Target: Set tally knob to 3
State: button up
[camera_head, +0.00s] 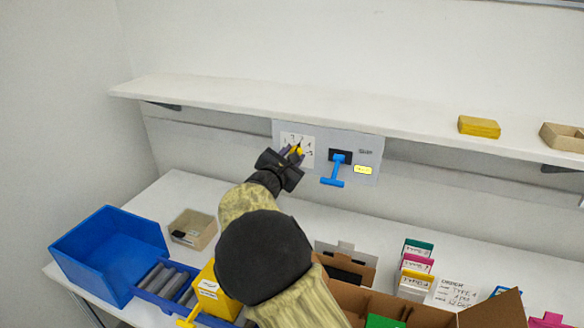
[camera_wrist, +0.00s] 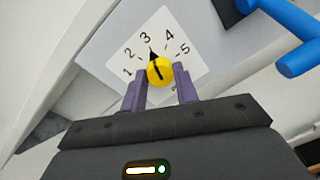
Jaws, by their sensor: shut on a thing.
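The yellow tally knob (camera_wrist: 160,72) sits on a white dial card numbered 1 to 5 (camera_wrist: 190,58). Its black pointer is directed at the 3, as far as the wrist view shows. My gripper (camera_wrist: 160,82) is shut on the knob, with one purple-grey finger on each side of it. In the head view the knob (camera_head: 297,150) is partly hidden by my gripper (camera_head: 292,153), which reaches the grey wall panel (camera_head: 350,140) from below left.
A blue T-shaped handle (camera_head: 335,170) sticks out of the panel just right of the dial. A white shelf (camera_head: 330,112) runs above the panel. Below, the table holds a blue bin (camera_head: 108,250), a small tan tray (camera_head: 193,230) and several boxes.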

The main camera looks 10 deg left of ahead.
dwell(0.4)
jog(key=o, duration=1)
jog(key=shift+c, duration=0.2)
jog(key=s+a+b, duration=0.3)
jog(key=s, duration=1.4)
jog(key=shift+r, duration=0.25)
jog(key=shift+a, duration=0.1)
